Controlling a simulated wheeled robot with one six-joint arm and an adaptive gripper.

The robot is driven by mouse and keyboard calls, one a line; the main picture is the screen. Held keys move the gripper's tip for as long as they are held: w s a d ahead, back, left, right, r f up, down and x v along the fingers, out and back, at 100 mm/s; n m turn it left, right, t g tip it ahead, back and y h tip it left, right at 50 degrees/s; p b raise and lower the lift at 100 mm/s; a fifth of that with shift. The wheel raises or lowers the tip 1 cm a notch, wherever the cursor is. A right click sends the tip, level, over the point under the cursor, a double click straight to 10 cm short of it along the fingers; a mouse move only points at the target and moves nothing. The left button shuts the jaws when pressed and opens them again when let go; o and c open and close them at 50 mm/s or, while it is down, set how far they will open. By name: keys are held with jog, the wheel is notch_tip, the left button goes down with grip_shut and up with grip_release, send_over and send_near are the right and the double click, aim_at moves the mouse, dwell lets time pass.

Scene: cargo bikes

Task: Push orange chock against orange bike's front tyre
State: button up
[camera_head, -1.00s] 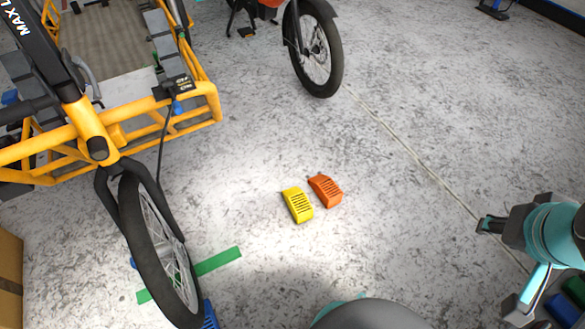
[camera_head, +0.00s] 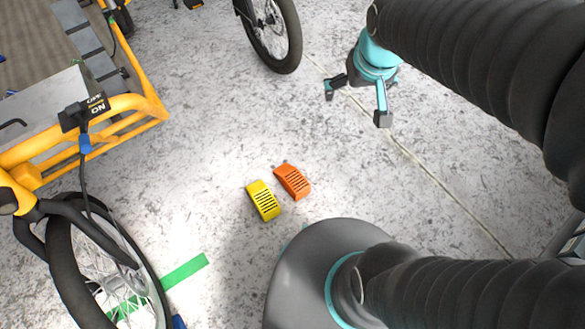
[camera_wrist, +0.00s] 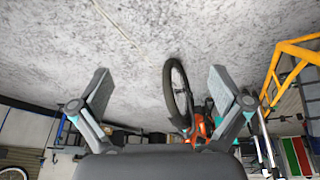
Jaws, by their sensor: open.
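The orange chock (camera_head: 292,181) lies on the concrete floor in the head view, just right of a yellow chock (camera_head: 263,200). The front tyre of the orange bike (camera_head: 287,45) stands on the floor at the top, well beyond the chocks; most of that bike is cut off. The tyre also shows upside down in the wrist view (camera_wrist: 176,92), with some orange frame (camera_wrist: 203,127) by it. My gripper (camera_head: 354,99) is open and empty, to the right of and beyond the orange chock, below and right of the tyre. Neither chock shows in the wrist view.
A yellow cargo bike (camera_head: 120,110) fills the left, its front wheel (camera_head: 100,265) at the lower left beside green floor tape (camera_head: 184,271). A blue item touches that wheel's lower right. Floor between chocks and tyre is clear.

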jog(key=w+a+f+n+g, duration=0.15)
jog(key=w+a+f, duration=0.25)
jog(key=w+f, duration=0.45)
jog(key=n+g, duration=0.3)
jog(key=n, duration=0.1)
send_over(294, 175)
notch_tip(294, 175, down, 38)
jog(key=shift+w+r, duration=0.15)
notch_tip(294, 175, down, 8)
jog(key=shift+r+b, duration=0.2)
jog(key=shift+b, duration=0.25)
jog(key=shift+s+a+f, duration=0.1)
jog(key=shift+s+f, duration=0.05)
jog(key=shift+f, duration=0.9)
jog(key=shift+s+a+f, duration=0.1)
jog(key=shift+f, duration=0.95)
jog(key=shift+s+a+f, duration=0.1)
jog(key=shift+s+f, duration=0.05)
jog(key=shift+f, duration=0.9)
jog(key=c, duration=1.6)
